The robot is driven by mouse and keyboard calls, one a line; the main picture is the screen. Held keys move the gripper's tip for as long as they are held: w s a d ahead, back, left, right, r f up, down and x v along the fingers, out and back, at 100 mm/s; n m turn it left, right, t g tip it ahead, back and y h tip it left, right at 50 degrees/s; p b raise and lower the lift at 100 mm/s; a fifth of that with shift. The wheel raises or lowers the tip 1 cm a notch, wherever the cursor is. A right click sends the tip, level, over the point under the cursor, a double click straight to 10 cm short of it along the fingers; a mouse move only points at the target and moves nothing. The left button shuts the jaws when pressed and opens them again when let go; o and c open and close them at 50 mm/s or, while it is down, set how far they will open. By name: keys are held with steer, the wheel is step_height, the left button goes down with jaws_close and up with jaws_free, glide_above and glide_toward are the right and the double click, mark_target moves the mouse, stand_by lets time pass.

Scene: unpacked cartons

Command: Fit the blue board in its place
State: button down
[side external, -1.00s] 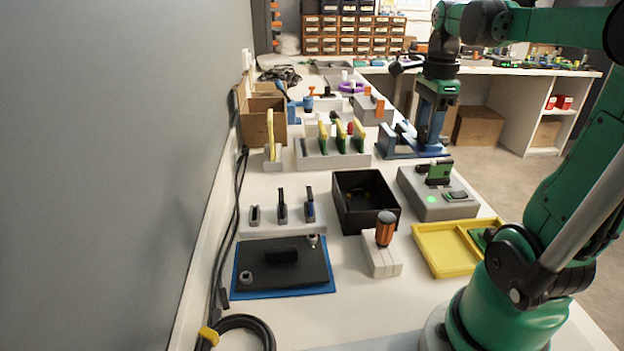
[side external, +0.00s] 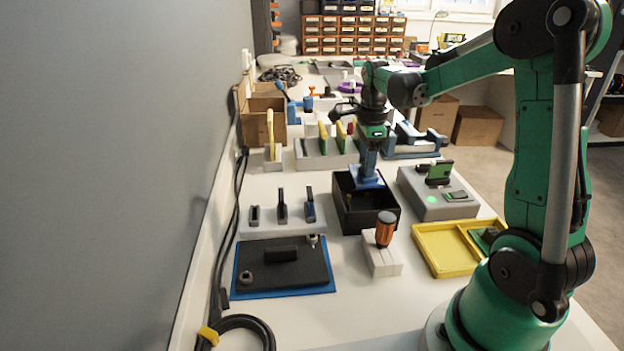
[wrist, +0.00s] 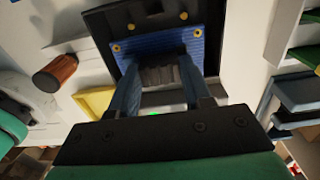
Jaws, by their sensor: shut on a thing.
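The blue board (wrist: 155,43) is in the wrist view, with gold-ringed holes near its far corners and a dark ridged block (wrist: 158,74) on its top. My gripper (wrist: 157,80) is shut on that block, one blue finger on each side. In the side view the blue board (side external: 371,182) hangs under my gripper (side external: 367,174), at the mouth of the open black box (side external: 372,220). Gold posts show in the black box (wrist: 103,22) just past the board's far edge. I cannot tell whether the board touches the box. Its near edge is hidden by my gripper.
An orange-handled tool stands in a white block (side external: 382,262) in front of the box. A grey unit (side external: 440,205) and a yellow tray (side external: 437,250) are to the right. A white slotted rack (side external: 283,226) is left, and a rack with upright boards (side external: 318,158) stands behind.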

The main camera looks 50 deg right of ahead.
steer(key=shift+f, duration=0.2)
steer(key=shift+f, duration=3.15)
steer(key=shift+f, duration=0.1)
steer(key=shift+c, duration=1.5)
jaws_free()
steer(key=shift+r, duration=2.8)
